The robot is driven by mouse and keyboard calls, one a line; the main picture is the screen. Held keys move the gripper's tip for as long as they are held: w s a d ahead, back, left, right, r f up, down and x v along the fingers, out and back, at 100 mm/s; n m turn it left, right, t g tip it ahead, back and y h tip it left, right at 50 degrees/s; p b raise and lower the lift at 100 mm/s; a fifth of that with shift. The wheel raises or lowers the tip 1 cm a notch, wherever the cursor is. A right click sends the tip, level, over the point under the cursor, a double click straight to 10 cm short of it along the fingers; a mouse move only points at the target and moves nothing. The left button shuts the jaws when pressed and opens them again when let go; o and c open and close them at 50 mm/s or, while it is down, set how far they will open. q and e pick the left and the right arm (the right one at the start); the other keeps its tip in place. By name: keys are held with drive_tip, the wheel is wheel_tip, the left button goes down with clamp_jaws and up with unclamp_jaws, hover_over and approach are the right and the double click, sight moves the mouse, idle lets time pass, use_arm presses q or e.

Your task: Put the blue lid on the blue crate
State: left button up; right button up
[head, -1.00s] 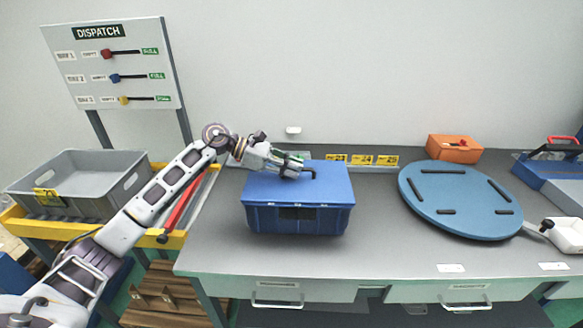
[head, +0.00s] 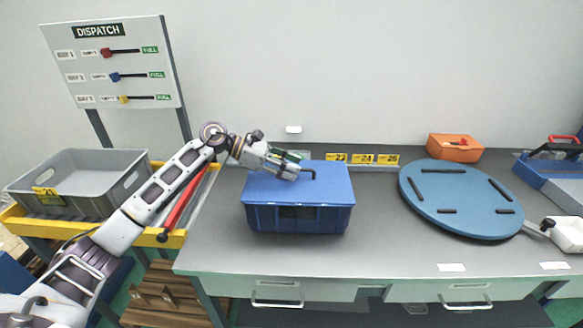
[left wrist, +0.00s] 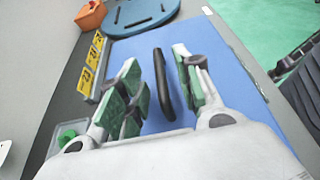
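The blue lid (head: 330,186) lies flat on top of the blue crate (head: 325,219), and its edges look lined up with the crate's rim. A black bar handle (head: 309,173) stands on the lid. My left gripper (head: 292,166) is over the lid at its handle. In the left wrist view the lid (left wrist: 215,70) fills the middle. The green-padded fingers of my left gripper (left wrist: 157,68) are apart, with the black handle (left wrist: 163,85) between them and gaps on both sides. The crate's back is hidden. My right gripper does not show.
A round blue board (head: 455,200) with black bars lies to the right on the grey bench (head: 400,255). An orange box (head: 455,148) is behind it. A grey tote (head: 80,170) stands at the left. Yellow number tags (head: 362,159) line the back.

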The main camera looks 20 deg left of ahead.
use_arm(q)
drive_tip(key=v, duration=1.1)
drive_tip(key=shift+s+a, duration=0.1)
drive_tip(key=shift+a, duration=0.1)
drive_tip(key=shift+r, duration=0.1)
idle(0.7)
wheel_tip(320, 180, up, 9)
drive_tip(key=p, duration=0.9)
drive_tip(key=shift+r+p, duration=0.45)
drive_tip(key=shift+p, duration=0.1)
